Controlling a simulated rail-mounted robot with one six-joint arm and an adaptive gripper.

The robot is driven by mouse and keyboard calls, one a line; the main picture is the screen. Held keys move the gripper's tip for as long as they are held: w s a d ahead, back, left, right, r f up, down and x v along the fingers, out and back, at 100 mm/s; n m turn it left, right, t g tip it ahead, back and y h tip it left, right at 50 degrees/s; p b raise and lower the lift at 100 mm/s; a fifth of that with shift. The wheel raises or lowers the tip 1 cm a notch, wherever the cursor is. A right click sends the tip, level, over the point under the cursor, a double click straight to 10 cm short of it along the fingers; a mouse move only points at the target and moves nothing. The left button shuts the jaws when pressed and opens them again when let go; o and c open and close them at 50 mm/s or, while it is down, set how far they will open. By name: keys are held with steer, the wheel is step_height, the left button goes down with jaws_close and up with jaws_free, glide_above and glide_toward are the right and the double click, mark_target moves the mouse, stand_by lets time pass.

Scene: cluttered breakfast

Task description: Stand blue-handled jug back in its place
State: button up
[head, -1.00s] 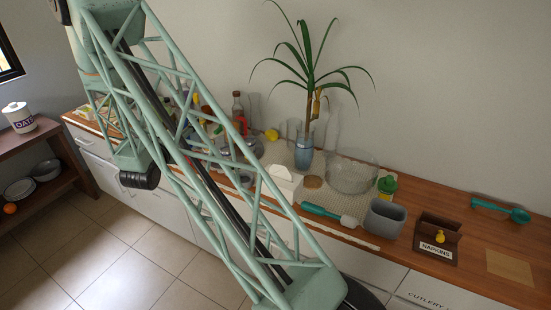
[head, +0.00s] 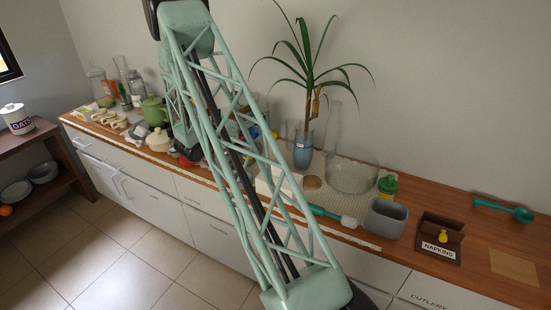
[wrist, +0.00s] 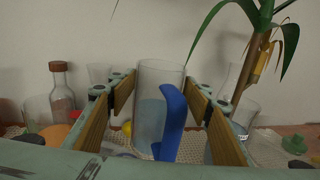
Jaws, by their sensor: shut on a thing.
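The blue-handled jug (wrist: 150,112) is clear, with bluish contents and a thick blue handle (wrist: 171,122). It stands upright in the wrist view between the wood-faced fingers of my gripper (wrist: 160,100), which is shut on it. The handle faces the camera, slightly right. I cannot tell whether its base touches the surface below. In the head view my arm's lattice hides the gripper and most of that part of the counter; a bit of blue (head: 254,132) shows through it.
A grey tub (head: 385,217) and napkin holder (head: 440,236) are further right. A bottle (wrist: 61,92) stands left of the jug. A tan square (head: 514,265) lies bare at the right.

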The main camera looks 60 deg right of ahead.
steer(key=s+d+f+m+g, duration=0.1)
steer(key=s+d, duration=0.3)
steer(key=shift+s+d+f, duration=0.2)
steer(key=shift+s+d, duration=0.05)
steer(key=shift+s, duration=0.05)
steer(key=shift+f, duration=0.1)
step_height(320, 180, down, 6)
steer(key=shift+b, duration=0.4)
steer(key=shift+f, duration=0.1)
stand_by(0.4)
steer(key=shift+f, duration=1.8)
steer(key=shift+f+b, duration=0.15)
steer(key=shift+b, duration=0.2)
steer(key=o, duration=1.7)
steer(key=shift+o, duration=0.2)
steer(key=shift+a, duration=0.1)
